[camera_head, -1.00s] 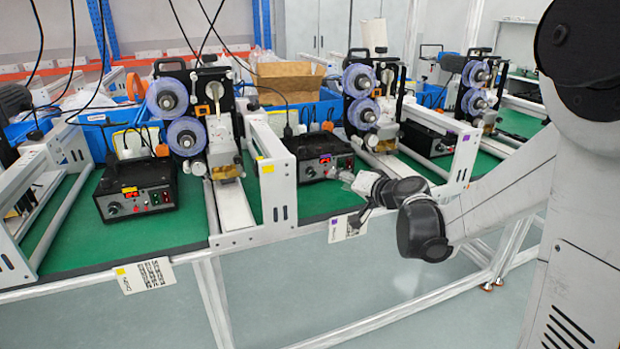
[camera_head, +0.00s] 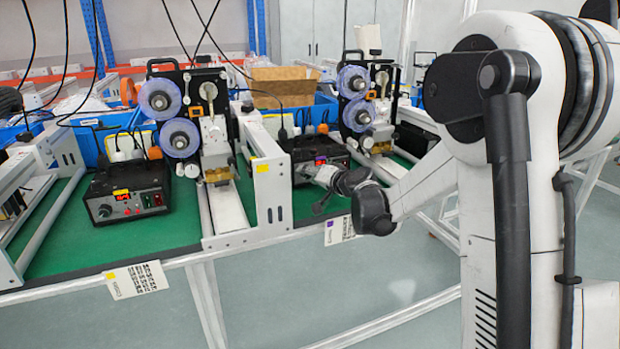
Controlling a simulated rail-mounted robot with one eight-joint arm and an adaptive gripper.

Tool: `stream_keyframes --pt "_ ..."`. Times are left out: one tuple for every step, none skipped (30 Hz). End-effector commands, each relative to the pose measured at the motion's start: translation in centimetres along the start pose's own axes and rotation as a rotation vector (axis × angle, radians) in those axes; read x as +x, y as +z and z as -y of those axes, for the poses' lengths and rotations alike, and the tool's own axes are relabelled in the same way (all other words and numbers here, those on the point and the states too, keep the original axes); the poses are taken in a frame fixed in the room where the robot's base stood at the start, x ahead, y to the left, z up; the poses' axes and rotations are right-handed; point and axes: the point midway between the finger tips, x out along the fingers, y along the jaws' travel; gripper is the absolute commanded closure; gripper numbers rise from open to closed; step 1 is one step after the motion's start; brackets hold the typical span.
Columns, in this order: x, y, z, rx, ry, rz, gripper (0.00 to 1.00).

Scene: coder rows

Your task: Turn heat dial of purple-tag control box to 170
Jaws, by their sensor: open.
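The purple-tag control box (camera_head: 316,144) is a black box on the green bench, centre right of the head view. A small purple tag (camera_head: 320,160) and part of a red display show on its front. My gripper (camera_head: 314,191) is open and empty just in front of this box. It covers the lower front of the box, and the heat dial cannot be made out behind it. I cannot tell whether the gripper touches the box.
A similar black box (camera_head: 128,190) with a yellow tag stands on the left of the bench. A white frame (camera_head: 268,188) divides the two stations. Coder machines with purple reels (camera_head: 160,98) stand behind. A purple-marked label card (camera_head: 338,230) hangs at the bench edge.

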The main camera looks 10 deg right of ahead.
Motion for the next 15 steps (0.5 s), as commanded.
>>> stream_keyframes --pt "0.12 0.01 0.00 0.000 0.000 0.000 0.58" --pt "0.15 0.00 0.00 0.000 0.000 0.000 0.58" --pt "0.17 0.00 0.01 0.000 0.000 0.000 0.58" --pt "0.17 -0.01 0.01 0.000 0.000 0.000 0.58" --pt "0.16 -0.01 0.01 0.000 0.000 0.000 0.58" --pt "0.15 -0.01 0.02 0.000 0.000 0.000 0.58" --pt "0.15 -0.01 0.01 0.000 0.000 0.000 0.58" --pt "0.15 -0.01 0.02 0.000 0.000 0.000 0.58" --pt "0.14 -0.01 0.01 0.000 0.000 0.000 0.61" --pt "0.14 -0.01 0.02 0.000 0.000 0.000 0.65" --pt "0.14 -0.01 0.01 0.000 0.000 0.000 0.69" --pt "0.14 -0.01 0.01 0.000 0.000 0.000 0.74" --pt "0.14 -0.01 0.01 0.000 0.000 0.000 0.78" --pt "0.14 0.00 0.02 0.000 0.000 0.000 0.82" --pt "0.13 0.00 0.01 0.000 0.000 0.000 0.88"
